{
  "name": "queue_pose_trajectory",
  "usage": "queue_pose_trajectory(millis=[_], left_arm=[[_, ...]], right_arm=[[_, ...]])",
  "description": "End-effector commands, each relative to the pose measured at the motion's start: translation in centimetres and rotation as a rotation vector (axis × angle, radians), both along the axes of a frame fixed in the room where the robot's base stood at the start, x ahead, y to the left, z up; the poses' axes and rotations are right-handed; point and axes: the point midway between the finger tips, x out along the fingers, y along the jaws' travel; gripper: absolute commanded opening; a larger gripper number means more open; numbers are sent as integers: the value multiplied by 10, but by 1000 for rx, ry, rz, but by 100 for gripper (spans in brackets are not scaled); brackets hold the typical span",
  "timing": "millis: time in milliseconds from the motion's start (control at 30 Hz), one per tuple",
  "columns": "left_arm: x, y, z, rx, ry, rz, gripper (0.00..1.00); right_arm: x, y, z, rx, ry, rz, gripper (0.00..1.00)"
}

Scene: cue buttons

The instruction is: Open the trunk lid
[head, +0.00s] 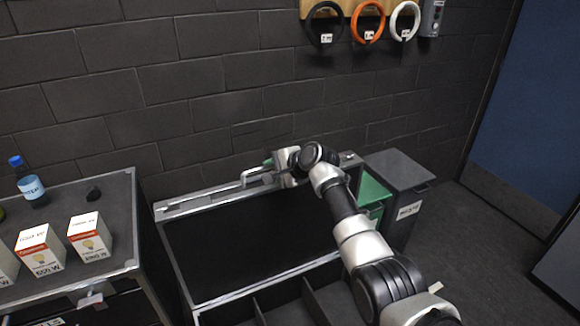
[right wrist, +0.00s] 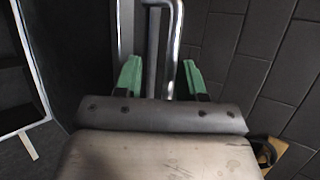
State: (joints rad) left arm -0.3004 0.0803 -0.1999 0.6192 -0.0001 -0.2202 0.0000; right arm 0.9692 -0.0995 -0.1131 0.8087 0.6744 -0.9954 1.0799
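The trunk (head: 180,270) is a dark box with silver edges against the brick wall. Its lid (head: 240,240) stands raised at the back, its black inner face toward me, and compartments show below it. A metal handle (head: 258,173) is at the lid's top edge and also shows in the right wrist view (right wrist: 174,45). My right gripper (right wrist: 160,80) has its green fingers on either side of the handle, apart, with visible gaps to the bar. In the head view my right gripper (head: 270,163) is at the top edge, partly hidden by its wrist. My left gripper is not in view.
A cabinet (head: 130,240) on the left bears a water bottle (head: 30,184) and bulb boxes (head: 90,238). Right of the trunk are a green bin (head: 374,192) and a grey bin (head: 400,170). Rings (head: 369,22) hang on the wall above.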

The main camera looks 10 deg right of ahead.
Motion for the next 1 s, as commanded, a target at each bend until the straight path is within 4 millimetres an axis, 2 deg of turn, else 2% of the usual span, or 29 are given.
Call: queue_pose_trajectory(millis=[300,500,1000], left_arm=[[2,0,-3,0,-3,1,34],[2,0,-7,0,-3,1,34],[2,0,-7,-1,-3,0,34]], right_arm=[[-31,-32,27,-1,-2,-1,40],[-46,-47,41,-2,0,-1,40],[-51,-52,47,-2,1,0,40]])
